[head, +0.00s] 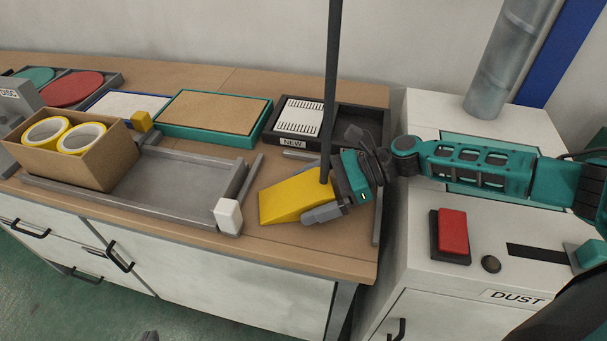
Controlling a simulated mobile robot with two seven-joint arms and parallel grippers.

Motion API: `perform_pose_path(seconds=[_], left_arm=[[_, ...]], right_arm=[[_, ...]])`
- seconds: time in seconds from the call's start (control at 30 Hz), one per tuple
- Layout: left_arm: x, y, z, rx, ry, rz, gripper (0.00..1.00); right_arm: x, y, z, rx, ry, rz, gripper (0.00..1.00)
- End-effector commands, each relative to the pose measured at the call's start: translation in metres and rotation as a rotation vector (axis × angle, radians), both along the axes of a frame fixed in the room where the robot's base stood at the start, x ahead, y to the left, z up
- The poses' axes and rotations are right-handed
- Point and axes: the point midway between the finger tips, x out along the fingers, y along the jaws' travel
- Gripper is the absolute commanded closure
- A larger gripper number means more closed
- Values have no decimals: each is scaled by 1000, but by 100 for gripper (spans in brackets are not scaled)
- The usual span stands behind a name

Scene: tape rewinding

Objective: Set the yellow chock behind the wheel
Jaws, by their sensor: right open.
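The yellow chock (293,200) is a wedge lying on the wooden bench near its front edge, with its thin side toward the left. My right gripper (320,194) is at the chock's right, thick end, with its jaws open. Whether the fingers touch the chock I cannot tell. I cannot make out a wheel in this view.
The dark pole (332,80) rises beside the chock. A grey tray (185,182) with a white block (228,215) at its corner is to the left. A cardboard box (100,160) holds yellow tape rolls. A white cabinet with a red button (453,232) stands right.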

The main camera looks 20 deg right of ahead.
Motion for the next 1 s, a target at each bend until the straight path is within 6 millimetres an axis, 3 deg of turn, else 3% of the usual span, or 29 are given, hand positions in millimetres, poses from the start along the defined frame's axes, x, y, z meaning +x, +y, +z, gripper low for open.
perform_pose_path(seconds=[0.17, 1.0], left_arm=[[0, 1, 0, 1, 1, 1, 100], [-3, 0, -2, 0, 8, 0, 100]], right_arm=[[0, 0, 0, 0, 0, -1, 0], [0, -1, 0, -1, 1, 0, 80]])
